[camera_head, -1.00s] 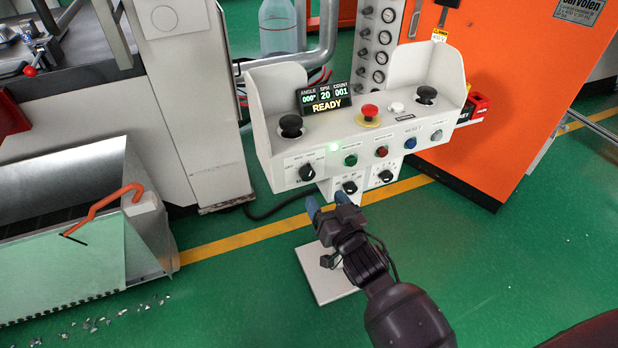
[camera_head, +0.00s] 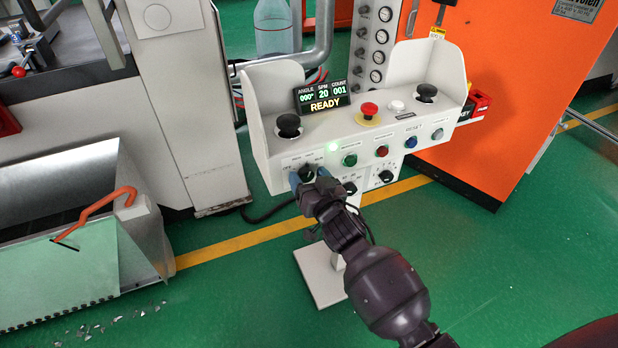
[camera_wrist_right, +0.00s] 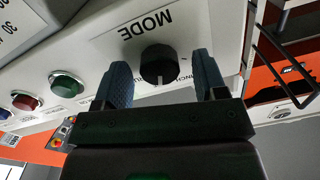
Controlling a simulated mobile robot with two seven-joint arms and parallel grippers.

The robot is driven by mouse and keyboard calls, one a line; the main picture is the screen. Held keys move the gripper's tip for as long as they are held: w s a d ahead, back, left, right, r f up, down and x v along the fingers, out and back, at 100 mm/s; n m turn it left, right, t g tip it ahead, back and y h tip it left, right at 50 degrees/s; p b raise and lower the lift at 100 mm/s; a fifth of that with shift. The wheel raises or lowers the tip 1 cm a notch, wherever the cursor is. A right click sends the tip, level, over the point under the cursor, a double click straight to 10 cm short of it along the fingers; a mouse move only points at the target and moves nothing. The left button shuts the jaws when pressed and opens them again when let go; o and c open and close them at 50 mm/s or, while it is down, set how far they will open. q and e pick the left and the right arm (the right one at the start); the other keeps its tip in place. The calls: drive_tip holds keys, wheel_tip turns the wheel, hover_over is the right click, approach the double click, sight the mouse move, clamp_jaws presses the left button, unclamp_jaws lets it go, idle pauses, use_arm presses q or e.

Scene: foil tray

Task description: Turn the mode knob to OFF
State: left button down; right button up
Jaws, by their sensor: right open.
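The black mode knob (camera_wrist_right: 158,65) sits on the white panel under the printed word MODE, which appears upside down in the right wrist view. A white pointer line shows on the knob's lower side there. My right gripper (camera_wrist_right: 166,85) is open, with one blue finger on each side of the knob; I cannot tell whether they touch it. In the head view the right gripper (camera_head: 308,178) is at the lower left of the control box (camera_head: 290,152) and partly covers the knob (camera_head: 307,172). My left gripper is not in view.
Green (camera_head: 350,160), red (camera_head: 382,151) and blue (camera_head: 410,143) buttons lie right of the mode knob. A red emergency button (camera_head: 369,110) and a READY display (camera_head: 322,98) are on top. Other black selectors (camera_head: 386,176) sit below. A metal chute (camera_head: 75,235) stands at left.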

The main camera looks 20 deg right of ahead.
drive_tip(key=c, duration=0.6)
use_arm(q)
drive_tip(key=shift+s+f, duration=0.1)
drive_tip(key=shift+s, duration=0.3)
use_arm(e)
drive_tip(key=c, duration=0.3)
